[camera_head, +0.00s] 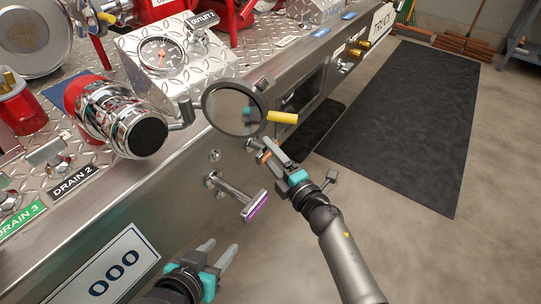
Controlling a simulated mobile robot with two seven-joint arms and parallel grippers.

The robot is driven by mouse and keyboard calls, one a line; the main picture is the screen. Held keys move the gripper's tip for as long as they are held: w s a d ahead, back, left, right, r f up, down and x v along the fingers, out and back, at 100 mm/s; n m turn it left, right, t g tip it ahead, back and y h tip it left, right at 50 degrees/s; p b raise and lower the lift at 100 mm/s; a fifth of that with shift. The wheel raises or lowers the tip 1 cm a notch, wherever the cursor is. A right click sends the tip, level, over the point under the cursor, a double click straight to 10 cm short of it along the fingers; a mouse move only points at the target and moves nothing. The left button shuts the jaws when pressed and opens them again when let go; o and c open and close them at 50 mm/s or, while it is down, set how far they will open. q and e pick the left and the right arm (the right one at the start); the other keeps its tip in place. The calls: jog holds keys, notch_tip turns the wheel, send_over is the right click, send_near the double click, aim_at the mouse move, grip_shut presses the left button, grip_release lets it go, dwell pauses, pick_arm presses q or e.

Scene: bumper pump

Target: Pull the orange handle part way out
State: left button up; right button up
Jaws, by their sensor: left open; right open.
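The orange handle (262,155) shows as a small orange piece on the truck's front panel, below the round mirror. My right gripper (265,149) is open, with its fingertips right at the orange handle. The fingers partly cover the handle, and I cannot tell whether they touch it. A rod behind it leads into the panel. My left gripper (219,247) is open and empty, low in the picture, below the purple handle and apart from it.
A purple T-handle (256,207) sticks out of the panel (180,195) on a metal rod. A round mirror (233,108) and a yellow handle (282,117) are just above my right gripper. Floor with a dark mat (410,120) lies right.

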grip_shut()
dwell(0.7)
dwell(0.8)
